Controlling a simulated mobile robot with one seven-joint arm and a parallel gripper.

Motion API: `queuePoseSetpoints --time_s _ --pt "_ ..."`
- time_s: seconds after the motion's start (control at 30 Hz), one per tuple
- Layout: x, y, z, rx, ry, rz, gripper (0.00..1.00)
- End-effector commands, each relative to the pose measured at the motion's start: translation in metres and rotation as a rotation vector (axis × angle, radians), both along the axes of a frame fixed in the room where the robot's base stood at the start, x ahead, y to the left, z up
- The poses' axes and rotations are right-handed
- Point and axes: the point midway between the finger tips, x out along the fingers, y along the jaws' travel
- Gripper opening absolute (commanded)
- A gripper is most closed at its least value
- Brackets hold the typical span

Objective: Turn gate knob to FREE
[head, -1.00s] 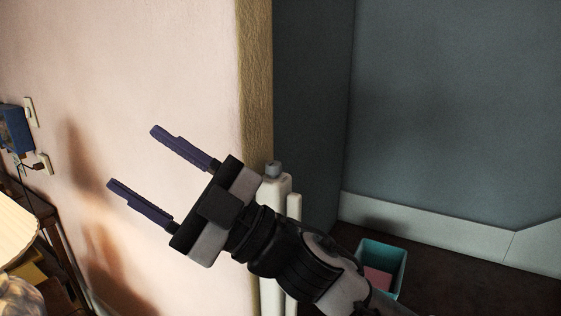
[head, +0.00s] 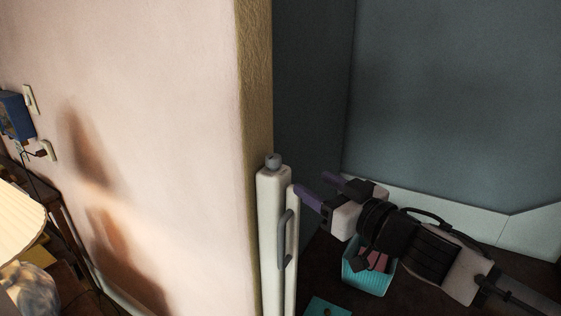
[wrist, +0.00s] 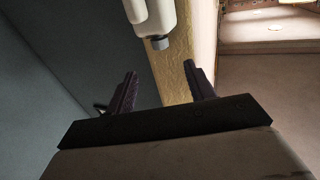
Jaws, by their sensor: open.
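The gate post (head: 272,215) is a tall white housing against the wall's end in the head view. A small grey knob (head: 273,160) sits on its top. My gripper (head: 313,186) is to the right of the post's upper part, fingers pointing left toward it. In the wrist view the white post (wrist: 150,14) comes in from the top edge, and the grey knob (wrist: 160,43) shows at its end. There my gripper's two purple fingers (wrist: 163,80) are apart with nothing between them, and the knob lies beyond their tips. I cannot read any marking on the knob.
A grey handle (head: 285,240) is on the post's side. A teal bin (head: 367,278) with a pink thing inside stands on the dark floor under my arm. A teal item (head: 327,307) lies at the bottom edge. A lamp (head: 18,228) is at the left.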

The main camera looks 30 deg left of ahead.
Motion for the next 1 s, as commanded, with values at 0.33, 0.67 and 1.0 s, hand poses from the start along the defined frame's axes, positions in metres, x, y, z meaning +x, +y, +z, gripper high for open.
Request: queuePoseSetpoints --time_s 0.33,0.67,1.0 --pt "0.017 0.055 0.003 0.003 0.000 0.006 0.54" --pt "0.034 0.099 0.002 0.001 0.000 0.003 0.54" --pt "0.038 0.109 0.000 0.000 -0.002 0.001 0.54"
